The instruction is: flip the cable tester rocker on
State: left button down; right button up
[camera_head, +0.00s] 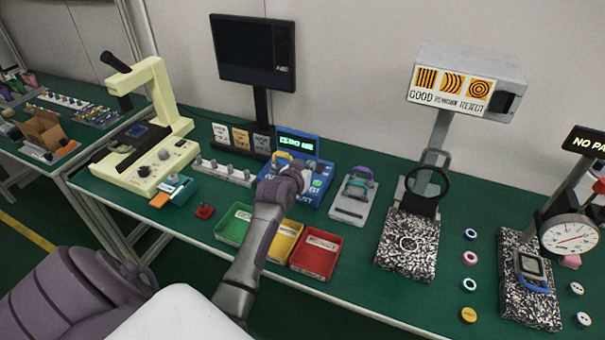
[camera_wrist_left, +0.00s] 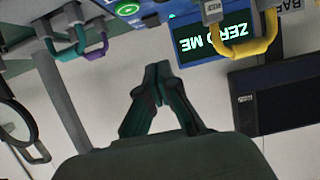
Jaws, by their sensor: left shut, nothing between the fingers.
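The cable tester appears to be the blue box (camera_head: 313,193) with a lit display (camera_head: 297,144) reading ZERO ME. It stands mid-table, a yellow cable loop (camera_head: 281,155) on its left side. In the left wrist view, which is upside down, the display (camera_wrist_left: 217,38), yellow loop (camera_wrist_left: 262,42) and a round green button (camera_wrist_left: 128,9) show along the top. My left gripper (camera_head: 297,170) is over the tester's front in the head view, hiding part of its panel. Its fingers (camera_wrist_left: 158,72) are shut and empty. I cannot make out the rocker. My right gripper is not in view.
Green, yellow and red trays (camera_head: 318,257) sit in front of the tester. A grey block (camera_head: 350,209) with teal and purple loops stands right of it, a rack of grey knobs (camera_head: 223,172) left. A monitor (camera_head: 254,50) and a ring magnifier (camera_head: 427,181) stand nearby.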

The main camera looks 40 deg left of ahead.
pick_arm(q)
jog(key=s, duration=0.2)
jog(key=s+d, duration=0.1)
jog(key=s, duration=0.1)
jog(key=shift+r, duration=0.2)
dwell(0.3)
